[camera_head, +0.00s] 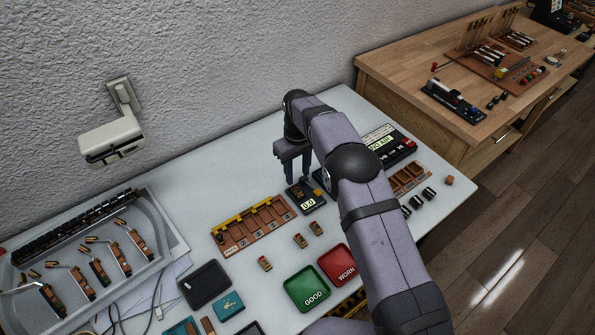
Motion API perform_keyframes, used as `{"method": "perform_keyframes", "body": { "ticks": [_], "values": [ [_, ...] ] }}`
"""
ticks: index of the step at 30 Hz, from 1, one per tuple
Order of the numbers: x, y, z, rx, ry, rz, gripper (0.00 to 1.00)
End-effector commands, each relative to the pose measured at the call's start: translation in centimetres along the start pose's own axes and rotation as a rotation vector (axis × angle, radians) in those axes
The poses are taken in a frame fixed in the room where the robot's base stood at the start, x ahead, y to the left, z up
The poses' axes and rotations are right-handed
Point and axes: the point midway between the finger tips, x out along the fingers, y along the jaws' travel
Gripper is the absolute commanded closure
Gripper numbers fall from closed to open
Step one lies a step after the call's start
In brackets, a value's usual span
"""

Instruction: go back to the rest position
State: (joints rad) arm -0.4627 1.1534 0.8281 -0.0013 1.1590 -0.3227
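My gripper (294,177) points down over the white table (180,200), near its back middle. Its fingers are just above or at a small black device with a lit display (308,203). A small brown piece lies on that device close to the fingers. Two fingers show with a gap between them. I cannot tell whether anything is between them. My grey arm comes in from the bottom right and hides part of the table.
A brown rack (251,226) lies left of the gripper. A green GOOD tray (306,289) and a red WORN tray (341,264) stand in front, with small brown pieces behind them. A black instrument (388,143) is behind my arm. A wooden workbench (400,71) stands at the right.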

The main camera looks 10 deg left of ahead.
Motion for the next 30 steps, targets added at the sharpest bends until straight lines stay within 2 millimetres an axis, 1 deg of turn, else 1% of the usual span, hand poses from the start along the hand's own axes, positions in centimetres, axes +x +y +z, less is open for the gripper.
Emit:
{"method": "perform_keyframes", "body": {
  "ticks": [11, 14, 17, 20, 23, 26, 27, 29, 30],
  "values": [
    [-0.1, 0.1, 0.1, 0.004, 0.000, 0.000, 0.62],
    [-0.7, 0.6, 0.7, 0.021, 0.000, 0.000, 0.62],
    [-1.9, 1.5, 1.8, 0.057, 0.001, 0.000, 0.62],
    [-3.4, 2.6, 3.7, 0.109, 0.001, 0.001, 0.62],
    [-5.2, 3.7, 6.5, 0.175, 0.002, 0.001, 0.62],
    [-6.9, 4.6, 9.8, 0.246, 0.004, 0.002, 0.62],
    [-7.5, 4.8, 11.2, 0.277, 0.003, 0.001, 0.62],
    [-8.3, 5.0, 13.4, 0.319, 0.003, 0.001, 0.62],
    [-8.8, 5.0, 14.9, 0.348, 0.004, 0.002, 0.62]
  ]
}}
